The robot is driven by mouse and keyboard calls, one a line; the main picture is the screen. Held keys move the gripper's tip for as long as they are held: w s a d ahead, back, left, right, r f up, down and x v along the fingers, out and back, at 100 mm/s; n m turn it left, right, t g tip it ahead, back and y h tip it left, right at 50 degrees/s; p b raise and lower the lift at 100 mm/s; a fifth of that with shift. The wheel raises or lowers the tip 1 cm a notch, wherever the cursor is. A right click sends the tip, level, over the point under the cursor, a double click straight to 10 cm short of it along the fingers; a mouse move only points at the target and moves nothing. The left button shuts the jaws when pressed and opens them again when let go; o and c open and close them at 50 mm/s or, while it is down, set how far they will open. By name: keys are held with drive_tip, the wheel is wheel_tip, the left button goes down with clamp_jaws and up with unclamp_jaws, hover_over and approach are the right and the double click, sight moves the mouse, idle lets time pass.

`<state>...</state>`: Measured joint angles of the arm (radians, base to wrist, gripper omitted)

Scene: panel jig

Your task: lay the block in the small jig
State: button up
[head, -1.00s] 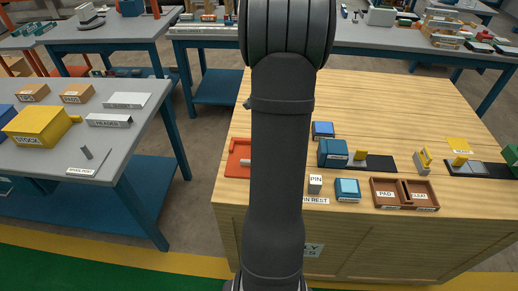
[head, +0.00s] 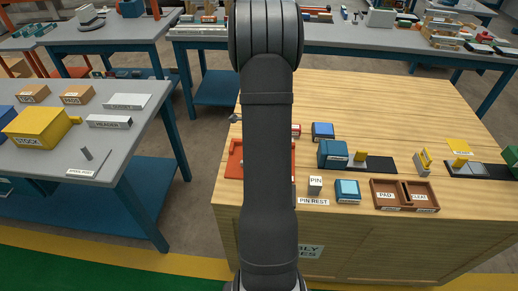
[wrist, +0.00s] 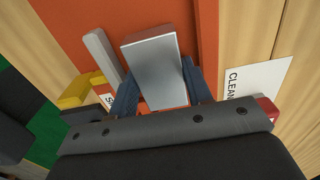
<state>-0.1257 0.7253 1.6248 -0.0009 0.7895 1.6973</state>
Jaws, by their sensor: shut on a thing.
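In the wrist view my gripper (wrist: 160,88) is shut on a plain silver-grey block (wrist: 152,62), with one dark blue finger on each side. The block is over an orange jig surface (wrist: 70,18). I cannot tell whether the block touches it. A light grey bar (wrist: 102,55) lies left of the block. A white label starting with "S" is partly hidden behind the left finger. In the head view the orange jig (head: 234,165) shows on both sides of my arm, which hides its middle, the gripper and the block.
A "CLEAN" label (wrist: 255,88) lies on the wood right of the orange surface. A yellow part (wrist: 78,90) is at the left.

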drive_tip(key=shift+f, duration=0.15)
drive_tip(key=o, duration=0.9)
drive_tip(key=shift+o, duration=0.2)
wheel_tip(320, 180, up, 12)
drive_tip(key=shift+r, duration=0.2)
drive_tip(key=shift+f, duration=0.1)
wheel_tip(320, 180, down, 12)
drive_tip(key=shift+f, duration=0.25)
drive_tip(key=shift+r, duration=2.05)
